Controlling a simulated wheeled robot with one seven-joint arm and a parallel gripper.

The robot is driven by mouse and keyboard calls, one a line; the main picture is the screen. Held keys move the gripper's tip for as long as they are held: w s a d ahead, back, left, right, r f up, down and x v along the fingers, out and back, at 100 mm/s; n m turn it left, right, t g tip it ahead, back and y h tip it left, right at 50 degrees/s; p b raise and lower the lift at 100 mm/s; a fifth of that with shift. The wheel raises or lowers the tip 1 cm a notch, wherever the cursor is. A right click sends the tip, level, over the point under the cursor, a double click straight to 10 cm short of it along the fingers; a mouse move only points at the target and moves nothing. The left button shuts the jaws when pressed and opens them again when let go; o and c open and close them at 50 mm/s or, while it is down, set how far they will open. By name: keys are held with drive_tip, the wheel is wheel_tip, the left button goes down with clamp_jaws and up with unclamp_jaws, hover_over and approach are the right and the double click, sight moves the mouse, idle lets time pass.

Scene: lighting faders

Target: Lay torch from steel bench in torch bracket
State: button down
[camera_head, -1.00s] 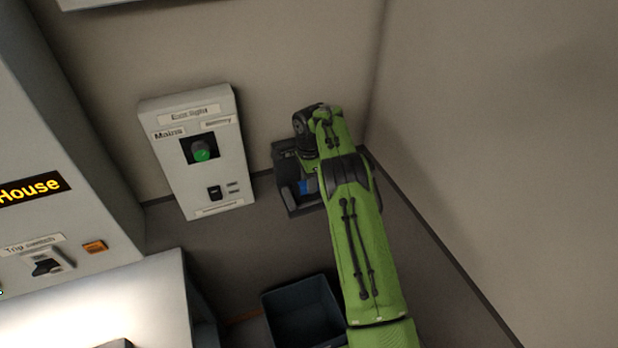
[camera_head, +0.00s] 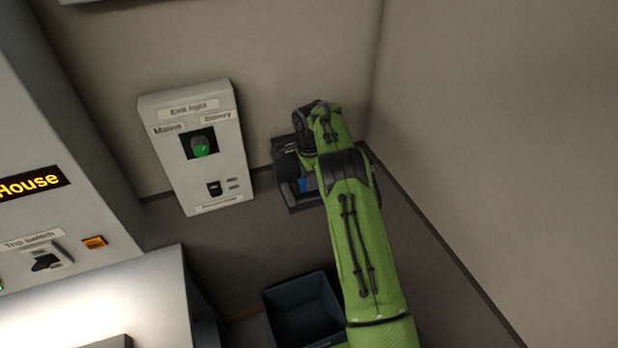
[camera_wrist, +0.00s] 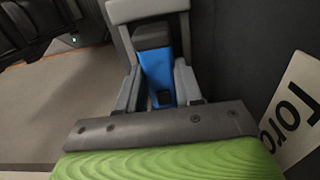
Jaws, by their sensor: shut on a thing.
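The blue torch (camera_wrist: 158,72) is between the grey fingers of my gripper (camera_wrist: 158,88) in the wrist view, with a dark button on its near side. My gripper is shut on it. A light grey frame (camera_wrist: 148,10) lies around the torch's far, dark end; I cannot tell whether they touch. In the head view the dark torch bracket (camera_head: 287,160) is on the back wall, partly hidden by my arm. A bit of blue (camera_head: 308,185) shows at it; my fingers are hidden there.
The exit light box (camera_head: 200,150) is on the wall left of the bracket. An open dark bin (camera_head: 303,312) is below, beside my arm. The "House" cabinet (camera_head: 60,140) is at the far left. The right wall is bare.

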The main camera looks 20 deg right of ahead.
drive_tip(key=shift+f, duration=0.55)
idle(0.4)
drive_tip(key=c, duration=0.7)
unclamp_jaws()
drive_tip(key=shift+o, duration=0.5)
drive_tip(key=shift+o, duration=1.3)
wheel_tip(320, 180, up, 6)
drive_tip(key=p, duration=0.5)
drive_tip(key=shift+r, duration=0.1)
